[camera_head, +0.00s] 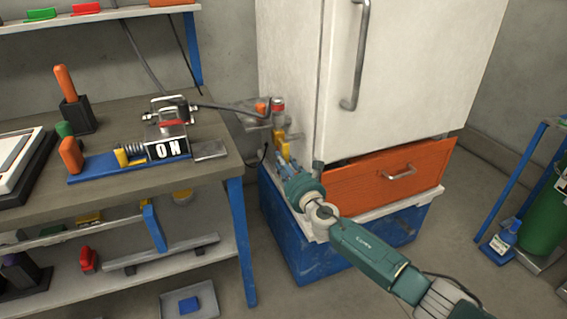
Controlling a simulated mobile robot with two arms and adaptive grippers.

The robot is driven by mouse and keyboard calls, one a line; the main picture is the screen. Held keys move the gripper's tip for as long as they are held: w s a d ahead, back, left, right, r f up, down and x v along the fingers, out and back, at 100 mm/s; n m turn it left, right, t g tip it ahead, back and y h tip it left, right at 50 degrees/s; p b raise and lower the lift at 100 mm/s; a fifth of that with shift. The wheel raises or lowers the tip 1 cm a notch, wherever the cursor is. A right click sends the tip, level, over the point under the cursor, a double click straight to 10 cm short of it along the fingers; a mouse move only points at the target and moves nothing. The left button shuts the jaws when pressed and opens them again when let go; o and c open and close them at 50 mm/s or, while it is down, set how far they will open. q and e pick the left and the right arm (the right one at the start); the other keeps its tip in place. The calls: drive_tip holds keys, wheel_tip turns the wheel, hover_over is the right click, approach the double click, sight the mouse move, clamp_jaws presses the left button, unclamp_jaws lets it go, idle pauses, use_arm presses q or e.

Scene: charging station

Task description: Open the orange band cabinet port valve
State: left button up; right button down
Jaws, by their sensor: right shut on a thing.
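The white cabinet (300,60) with the orange band (385,178) stands on a blue base right of the workbench. On its left side is a port fitting (278,108) with a red-banded top, and below it a yellow valve part (282,146). My right arm comes in from the lower right. My right gripper (281,160) is at this left side, shut on the yellow valve part. The fingertips are small and partly hidden by my wrist, so the exact grip and the valve's angle cannot be made out. My left gripper is not in view.
A workbench (215,180) on the left carries a device marked "ON" (168,150); a dark cable runs from it towards the cabinet side. A blue bench leg (241,240) stands close left of the cabinet. A green cylinder (545,225) stands at the far right.

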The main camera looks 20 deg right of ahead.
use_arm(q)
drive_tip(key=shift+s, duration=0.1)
use_arm(e)
drive_tip(key=shift+d, duration=0.1)
drive_tip(key=c, duration=1.4)
unclamp_jaws()
drive_tip(key=s, duration=1.2)
drive_tip(key=shift+d, duration=0.2)
drive_tip(key=shift+f, duration=0.1)
